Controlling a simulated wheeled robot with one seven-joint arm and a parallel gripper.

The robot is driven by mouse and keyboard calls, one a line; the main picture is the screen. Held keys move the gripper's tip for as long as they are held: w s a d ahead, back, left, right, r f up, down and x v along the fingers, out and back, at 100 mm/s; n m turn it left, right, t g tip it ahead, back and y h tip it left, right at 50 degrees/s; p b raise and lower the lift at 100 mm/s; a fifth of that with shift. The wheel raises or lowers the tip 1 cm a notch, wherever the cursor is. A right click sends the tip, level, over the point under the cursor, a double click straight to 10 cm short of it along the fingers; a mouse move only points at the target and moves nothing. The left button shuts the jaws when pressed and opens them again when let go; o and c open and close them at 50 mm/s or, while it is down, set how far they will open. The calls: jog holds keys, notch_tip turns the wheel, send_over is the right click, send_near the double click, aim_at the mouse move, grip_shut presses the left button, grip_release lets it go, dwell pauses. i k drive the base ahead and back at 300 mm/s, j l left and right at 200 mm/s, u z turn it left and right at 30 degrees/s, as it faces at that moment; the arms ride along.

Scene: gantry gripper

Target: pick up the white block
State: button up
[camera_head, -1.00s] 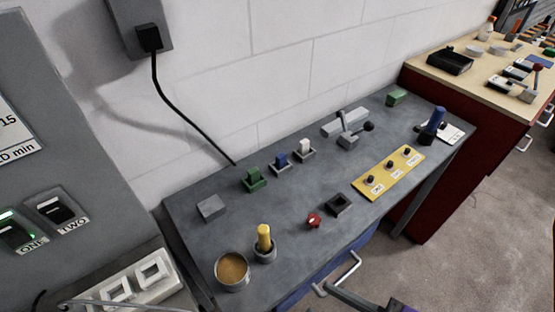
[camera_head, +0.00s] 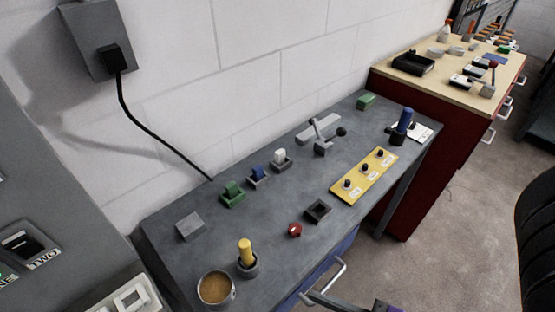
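The white block (camera_head: 279,156) sits upright in a small grey holder on the grey workbench (camera_head: 285,200), toward the wall. A blue block (camera_head: 257,171) and a green block (camera_head: 232,189) stand in similar holders in a row to its left. A dark and purple piece at the bottom edge, below the bench's front, may be part of my arm. My gripper's fingers do not show, so I cannot see their state. Nothing covers the white block.
A grey lever fixture (camera_head: 322,140) stands right of the white block. A yellow panel with knobs (camera_head: 363,176), a dark square socket (camera_head: 317,211), a red knob (camera_head: 294,230), a yellow peg (camera_head: 245,252) and a round tin (camera_head: 216,288) occupy the bench. A red cabinet (camera_head: 405,135) stands beyond.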

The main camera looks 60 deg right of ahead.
aim_at(279, 155)
jog(key=i+j+z, duration=0.2)
jog(key=j, duration=0.25)
jog(key=z, duration=2)
jog(key=i+j, duration=0.05)
jog(key=j, duration=0.05)
